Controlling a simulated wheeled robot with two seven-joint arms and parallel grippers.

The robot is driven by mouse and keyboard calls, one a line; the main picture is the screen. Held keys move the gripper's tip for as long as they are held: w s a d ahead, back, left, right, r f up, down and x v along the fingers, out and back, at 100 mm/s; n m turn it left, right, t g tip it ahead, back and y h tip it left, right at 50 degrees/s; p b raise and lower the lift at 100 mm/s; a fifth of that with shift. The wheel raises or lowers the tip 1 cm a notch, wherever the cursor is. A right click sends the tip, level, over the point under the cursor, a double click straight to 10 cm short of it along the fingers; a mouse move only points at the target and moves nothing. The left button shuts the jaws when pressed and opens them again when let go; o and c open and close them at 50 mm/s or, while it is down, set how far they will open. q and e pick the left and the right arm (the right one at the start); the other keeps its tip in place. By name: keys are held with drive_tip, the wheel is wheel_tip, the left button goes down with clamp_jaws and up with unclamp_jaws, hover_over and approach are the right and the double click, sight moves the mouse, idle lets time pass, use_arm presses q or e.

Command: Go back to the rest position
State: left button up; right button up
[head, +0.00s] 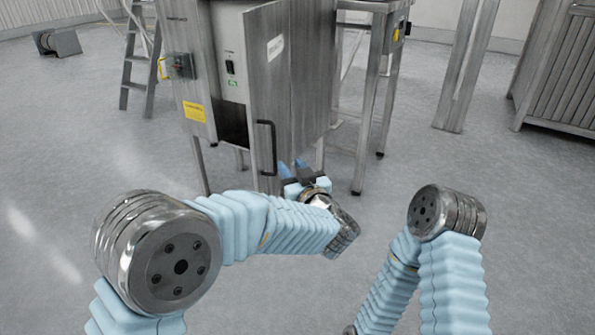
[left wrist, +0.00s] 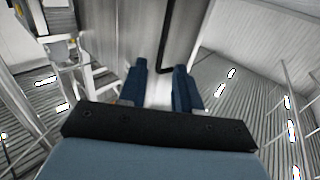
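My left gripper (head: 293,170) is in front of the steel machine cabinet, low and just right of the door handle. Its two blue fingers stand apart in the left wrist view (left wrist: 160,85), with nothing held between them. The black door handle (head: 267,148) is on the cabinet door (head: 268,80) and also shows beyond the fingers in the left wrist view (left wrist: 165,45). The door stands ajar, with a dark opening to its left. My right arm folds down at the lower right of the head view, and its gripper is out of the picture.
The steel cabinet (head: 188,75) stands on legs, with a steel frame (head: 372,100) to its right. A ladder (head: 140,60) is at the back left and a slatted metal unit (head: 560,75) at the right.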

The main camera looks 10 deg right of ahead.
use_arm(q)
drive_tip(key=w+a+f+m+g+h, duration=0.1)
drive_tip(key=a+f+h, duration=0.15)
drive_tip(key=f, duration=0.55)
drive_tip(key=w+a+f+m+g+h, duration=0.15)
drive_tip(key=a+f, duration=0.25)
drive_tip(key=f, duration=0.4)
drive_tip(key=s+a+f+g+h, duration=0.1)
drive_tip(key=s+a+f+g, duration=0.2)
drive_tip(key=f, duration=0.5)
drive_tip(key=s+a+f+g, duration=0.2)
drive_tip(key=s+a+f, duration=0.15)
drive_tip(key=f, duration=0.35)
drive_tip(key=s+a+f+g+h, duration=0.1)
drive_tip(key=s+f+g, duration=0.2)
drive_tip(key=s, duration=0.5)
drive_tip(key=s+a+f+n+g+h, duration=0.1)
drive_tip(key=s+a+f+g, duration=0.1)
drive_tip(key=s+f, duration=0.3)
drive_tip(key=s+a+f+g+h, duration=0.1)
drive_tip(key=s+f+g, duration=0.3)
drive_tip(key=s, duration=0.8)
drive_tip(key=shift+a, duration=0.7)
drive_tip(key=shift+g, duration=0.25)
